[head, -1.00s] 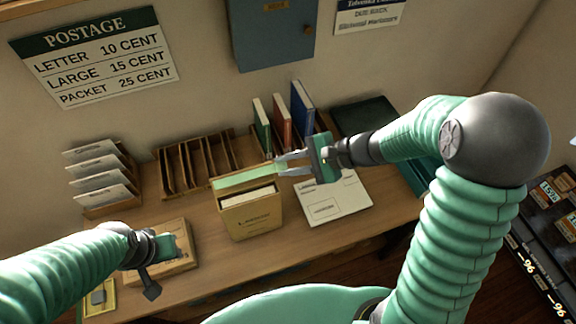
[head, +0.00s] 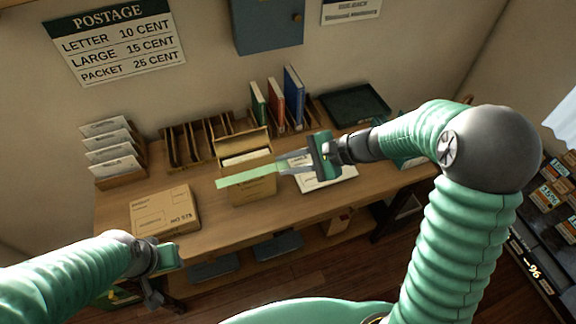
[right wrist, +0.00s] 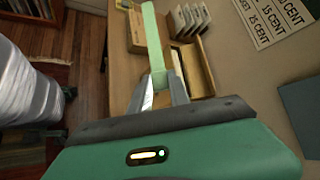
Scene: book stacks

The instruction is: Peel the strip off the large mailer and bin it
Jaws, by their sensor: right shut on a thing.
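My right gripper (head: 284,164) is shut on one end of a pale green strip (head: 240,177). The strip sticks out to the left, crossing in front of a brown open-topped carton (head: 254,194). In the right wrist view, the strip (right wrist: 153,42) runs straight away from the fingertips. A flat white mailer (head: 328,180) lies on the desk beyond and below this gripper, partly hidden by it; its print is too small to read now. My left gripper (head: 155,268) is low at the left, in front of the desk; its fingers are unclear. No bin is clearly recognisable.
A closed cardboard parcel (head: 165,210) lies at the desk's left front. Behind stand a letter rack (head: 122,178), empty wooden slots (head: 190,142), upright books (head: 277,100) and a dark tray (head: 355,104). A shelf of goods (head: 548,205) stands at the right.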

